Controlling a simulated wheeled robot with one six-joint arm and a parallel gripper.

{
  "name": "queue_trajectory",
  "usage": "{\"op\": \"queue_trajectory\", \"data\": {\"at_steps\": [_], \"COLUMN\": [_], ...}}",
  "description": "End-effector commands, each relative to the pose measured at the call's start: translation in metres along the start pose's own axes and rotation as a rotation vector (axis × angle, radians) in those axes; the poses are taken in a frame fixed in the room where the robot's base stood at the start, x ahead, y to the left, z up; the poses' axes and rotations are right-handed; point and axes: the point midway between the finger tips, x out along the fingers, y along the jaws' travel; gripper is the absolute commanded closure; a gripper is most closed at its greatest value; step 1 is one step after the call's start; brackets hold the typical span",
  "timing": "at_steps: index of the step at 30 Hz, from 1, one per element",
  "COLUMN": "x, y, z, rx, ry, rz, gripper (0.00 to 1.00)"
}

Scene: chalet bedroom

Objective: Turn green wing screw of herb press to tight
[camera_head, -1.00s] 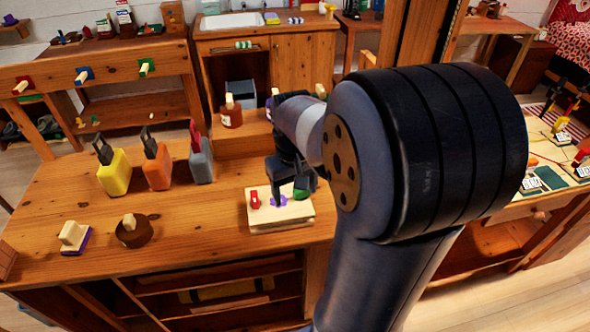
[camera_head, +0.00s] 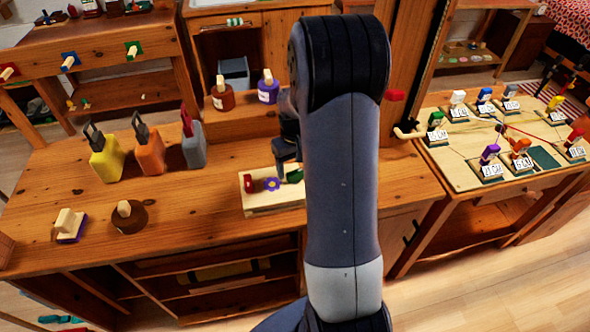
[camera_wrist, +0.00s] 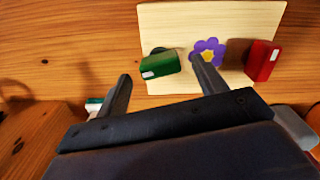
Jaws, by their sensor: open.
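The herb press is a pale wooden board (camera_head: 262,203) on the workbench, with a purple flower (camera_head: 272,184) between a red wing screw (camera_head: 249,185) and a green wing screw (camera_head: 295,175). In the wrist view, the green screw (camera_wrist: 160,65) lies lengthwise nearly across the picture, slightly tilted; the red screw (camera_wrist: 262,60) stands nearly upright in the picture. My gripper (camera_wrist: 161,70) is open and empty. One fingertip appears lower left of the green screw, the other between it and the flower (camera_wrist: 208,50). Height above the board is unclear. In the head view, my arm partly hides the press.
Yellow (camera_head: 106,160), orange (camera_head: 149,156) and grey (camera_head: 192,151) containers stand left of the press. A brown round object (camera_head: 125,218) and a purple-edged block (camera_head: 70,226) lie front left.

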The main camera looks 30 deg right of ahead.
Motion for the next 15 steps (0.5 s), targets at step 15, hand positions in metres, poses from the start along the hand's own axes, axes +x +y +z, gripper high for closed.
{"op": "queue_trajectory", "data": {"at_steps": [15], "x": [0.024], "y": [0.000], "z": [0.000], "rx": [0.000], "ry": [0.001], "rz": [0.000], "gripper": [0.33]}}
